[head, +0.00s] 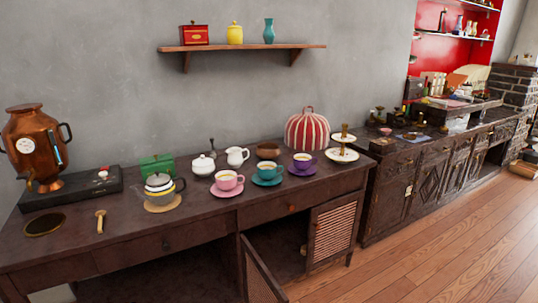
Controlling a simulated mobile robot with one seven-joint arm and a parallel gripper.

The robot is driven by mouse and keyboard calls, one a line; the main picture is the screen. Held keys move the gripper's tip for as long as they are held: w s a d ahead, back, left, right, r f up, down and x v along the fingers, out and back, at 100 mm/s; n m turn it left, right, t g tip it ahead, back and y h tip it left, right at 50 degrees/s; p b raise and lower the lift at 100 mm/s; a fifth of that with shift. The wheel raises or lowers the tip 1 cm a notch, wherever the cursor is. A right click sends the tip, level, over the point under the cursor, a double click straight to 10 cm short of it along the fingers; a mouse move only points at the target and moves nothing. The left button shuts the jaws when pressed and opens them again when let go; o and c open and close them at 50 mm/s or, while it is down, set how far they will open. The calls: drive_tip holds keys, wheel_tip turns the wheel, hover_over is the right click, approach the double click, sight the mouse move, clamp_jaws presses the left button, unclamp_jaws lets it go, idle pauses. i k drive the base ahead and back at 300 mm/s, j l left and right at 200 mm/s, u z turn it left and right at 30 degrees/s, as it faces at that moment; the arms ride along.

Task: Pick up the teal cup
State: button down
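The teal cup (266,171) stands upright on a teal saucer on the dark wooden sideboard, with a light brown drink showing inside. A pink cup (227,181) on a pink saucer stands close on its left. A purple cup (303,161) on a purple saucer stands close on its right. My gripper is not in view.
Behind the cups are a white creamer (237,157), a brown bowl (268,151) and a striped tea cosy (307,129). One lower door (262,278) hangs open.

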sight(270, 172)
drive_tip(key=i+l+u, duration=0.1)
drive_tip(key=i+l, duration=0.2)
drive_tip(key=i+l+u, duration=0.15)
drive_tip(key=i+l, duration=0.15)
drive_tip(key=l, duration=0.2)
drive_tip(key=i+l+u, duration=0.1)
drive_tip(key=i+l, duration=0.15)
drive_tip(key=l, duration=0.2)
drive_tip(key=i+l+u, duration=0.1)
drive_tip(key=i+l, duration=0.15)
drive_tip(key=l, duration=0.2)
drive_tip(key=i+l+u, duration=0.1)
drive_tip(key=i+l, duration=0.15)
drive_tip(key=l, duration=0.25)
drive_tip(key=i+l+u, duration=0.15)
drive_tip(key=l, duration=0.35)
drive_tip(key=i+l+u, duration=0.1)
drive_tip(key=i+l, duration=0.15)
drive_tip(key=l, duration=0.3)
drive_tip(key=i+l+u, duration=0.1)
drive_tip(key=l, duration=0.4)
drive_tip(key=i, duration=0.1)
